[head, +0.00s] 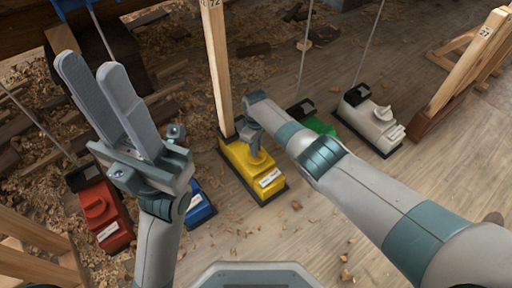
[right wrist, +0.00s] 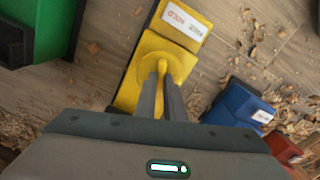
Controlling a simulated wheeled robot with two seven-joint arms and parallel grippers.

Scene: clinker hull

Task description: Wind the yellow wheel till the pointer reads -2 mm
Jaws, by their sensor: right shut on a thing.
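The yellow unit (head: 240,162) stands on the wooden floor at the foot of an upright timber post. Its yellow wheel (right wrist: 172,62) shows in the right wrist view on top of the yellow housing (right wrist: 140,66). My right gripper (head: 254,145) reaches down to it from the right. In the right wrist view its two fingers (right wrist: 163,80) are shut on the wheel and cover part of it. A white label (head: 269,177) sits on the unit's near end. I cannot make out a pointer or its reading. My left gripper (head: 92,68) is raised at the left, empty, its fingers apart.
Similar units stand nearby: red (head: 101,213), blue (head: 199,207), green (head: 318,126) and white (head: 371,116). Thin rods rise from some. The timber post (head: 217,65) stands close behind the yellow unit. Wood shavings cover the left floor; the floor in front is mostly clear.

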